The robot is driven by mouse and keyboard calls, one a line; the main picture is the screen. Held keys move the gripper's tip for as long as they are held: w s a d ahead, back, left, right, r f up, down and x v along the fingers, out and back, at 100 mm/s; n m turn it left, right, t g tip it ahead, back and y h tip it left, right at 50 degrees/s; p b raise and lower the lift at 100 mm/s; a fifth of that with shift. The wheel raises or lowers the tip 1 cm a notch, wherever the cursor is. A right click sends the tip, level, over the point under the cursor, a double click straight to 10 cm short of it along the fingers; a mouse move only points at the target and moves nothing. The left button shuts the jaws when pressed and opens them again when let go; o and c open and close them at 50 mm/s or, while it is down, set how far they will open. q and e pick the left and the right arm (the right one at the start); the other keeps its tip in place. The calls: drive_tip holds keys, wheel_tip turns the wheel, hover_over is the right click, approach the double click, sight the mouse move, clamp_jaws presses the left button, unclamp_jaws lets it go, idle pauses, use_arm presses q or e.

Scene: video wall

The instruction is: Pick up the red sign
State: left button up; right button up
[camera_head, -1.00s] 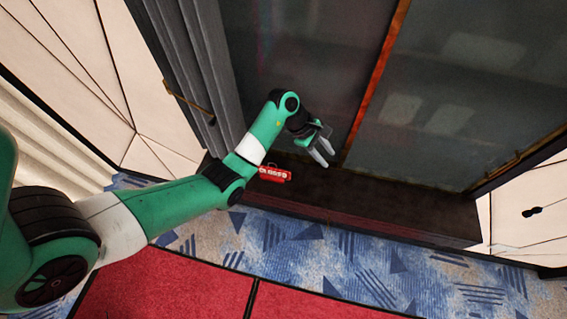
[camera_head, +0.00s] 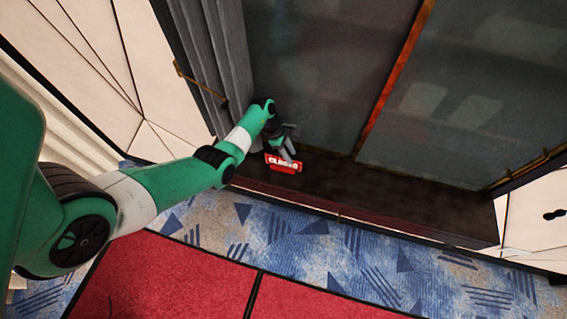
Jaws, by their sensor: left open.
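The red sign (camera_head: 284,164) with white lettering lies on the dark ledge at the foot of the glass wall, near its left end. My left gripper (camera_head: 287,153) is open and right over the sign's upper edge. Its fingers point down towards the sign and hide a small part of it. I cannot tell whether the fingers touch the sign. My right gripper is not in this view.
The dark ledge (camera_head: 400,202) runs to the right and is bare there. Glass panels (camera_head: 330,70) with an orange-brown frame rise behind it. A grey curtain (camera_head: 212,60) hangs at the left, close to my arm. Patterned blue carpet (camera_head: 330,245) and red flooring (camera_head: 190,280) lie in front.

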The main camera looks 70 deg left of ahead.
sight(295, 162)
use_arm(q)
drive_tip(key=b+x, duration=0.2)
drive_tip(key=x, duration=0.3)
drive_tip(key=shift+w+d+f, duration=0.1)
drive_tip(key=shift+d, duration=0.05)
clamp_jaws()
